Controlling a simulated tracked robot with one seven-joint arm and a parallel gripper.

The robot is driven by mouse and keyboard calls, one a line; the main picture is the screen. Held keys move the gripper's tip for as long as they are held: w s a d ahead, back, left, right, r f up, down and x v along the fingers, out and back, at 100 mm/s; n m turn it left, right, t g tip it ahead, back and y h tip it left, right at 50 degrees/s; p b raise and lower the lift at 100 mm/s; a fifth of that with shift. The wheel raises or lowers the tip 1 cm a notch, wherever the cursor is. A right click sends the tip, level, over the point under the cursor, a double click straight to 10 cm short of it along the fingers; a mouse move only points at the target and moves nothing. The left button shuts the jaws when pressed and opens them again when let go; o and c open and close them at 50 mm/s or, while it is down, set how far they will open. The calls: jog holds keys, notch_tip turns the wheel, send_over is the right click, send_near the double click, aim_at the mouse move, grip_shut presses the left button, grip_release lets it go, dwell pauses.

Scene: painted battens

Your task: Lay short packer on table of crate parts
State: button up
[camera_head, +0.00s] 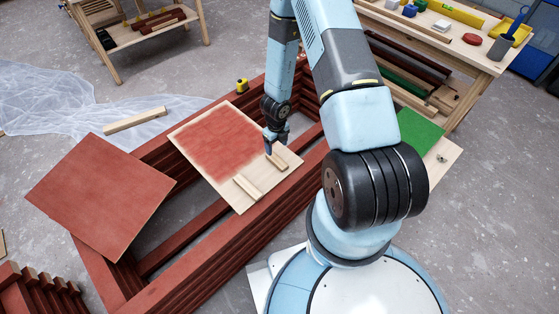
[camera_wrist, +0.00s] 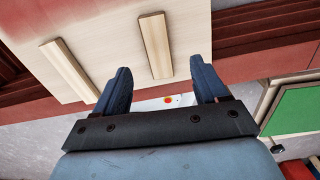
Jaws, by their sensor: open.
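Two short pale wood packers lie on a board (camera_head: 217,138) painted partly red. One packer (camera_head: 248,187) is nearer the board's front corner; it shows at left in the wrist view (camera_wrist: 68,70). The other packer (camera_head: 279,162) is by my gripper (camera_head: 272,148); it shows at upper centre in the wrist view (camera_wrist: 155,45). My gripper (camera_wrist: 160,82) is open and empty, with this packer ahead of and between its fingertips. I cannot tell whether they touch. A small wooden table (camera_head: 150,32) with red-brown pieces stands at upper left; a workbench (camera_head: 480,55) stands at upper right.
The board rests across a stack of red-brown battens (camera_head: 225,240). A red panel (camera_head: 95,195) lies on its left part. A pale batten (camera_head: 135,120) lies on plastic sheeting (camera_head: 60,105). A yellow tape measure (camera_head: 242,85) sits behind the board. A green panel (camera_head: 418,130) is at right.

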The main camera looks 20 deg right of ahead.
aim_at(277, 160)
jog(key=shift+s+f, duration=0.2)
jog(key=shift+f, duration=3.8)
jog(key=shift+c, duration=0.3)
jog(key=c, duration=1.1)
jog(key=shift+c, duration=0.2)
jog(key=shift+r, duration=0.2)
